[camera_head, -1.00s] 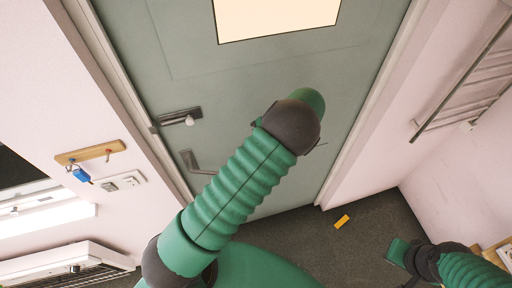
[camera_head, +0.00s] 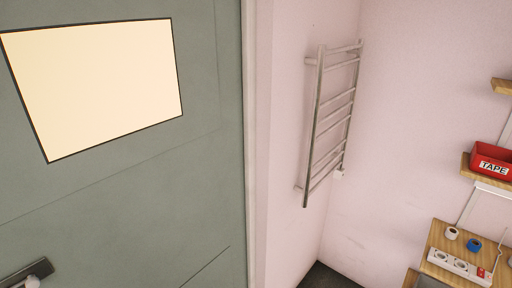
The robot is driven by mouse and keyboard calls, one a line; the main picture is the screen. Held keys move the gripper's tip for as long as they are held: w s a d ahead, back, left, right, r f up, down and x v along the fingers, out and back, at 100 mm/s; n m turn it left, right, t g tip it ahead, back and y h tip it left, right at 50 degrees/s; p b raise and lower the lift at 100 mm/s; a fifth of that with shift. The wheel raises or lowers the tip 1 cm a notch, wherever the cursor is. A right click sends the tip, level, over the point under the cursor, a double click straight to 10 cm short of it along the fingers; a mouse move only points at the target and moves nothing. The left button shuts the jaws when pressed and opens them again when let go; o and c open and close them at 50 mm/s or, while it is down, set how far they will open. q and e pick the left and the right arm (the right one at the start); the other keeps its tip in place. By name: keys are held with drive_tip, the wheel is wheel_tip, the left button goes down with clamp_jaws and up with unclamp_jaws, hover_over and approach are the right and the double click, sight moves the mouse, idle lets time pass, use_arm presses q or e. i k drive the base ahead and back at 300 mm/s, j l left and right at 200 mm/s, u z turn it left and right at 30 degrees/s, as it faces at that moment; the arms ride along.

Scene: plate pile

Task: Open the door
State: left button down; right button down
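The grey-green door (camera_head: 150,200) fills the left of the view and looks closed against its white frame (camera_head: 258,150) on the right side. It has a pale, bright window panel (camera_head: 95,80). Part of a dark latch plate with a white knob (camera_head: 30,280) shows at the bottom left corner. The lower lever handle is out of view. Neither of my grippers is in view.
A metal towel rail (camera_head: 330,120) hangs on the pink wall right of the door. At the right, shelves hold a red box marked TAPE (camera_head: 491,160). Below are tape rolls and a white socket strip (camera_head: 458,268) on a wooden board. A little dark floor (camera_head: 325,277) shows.

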sight(123, 160)
drive_tip(key=u, duration=0.7)
drive_tip(key=k+j, duration=0.05)
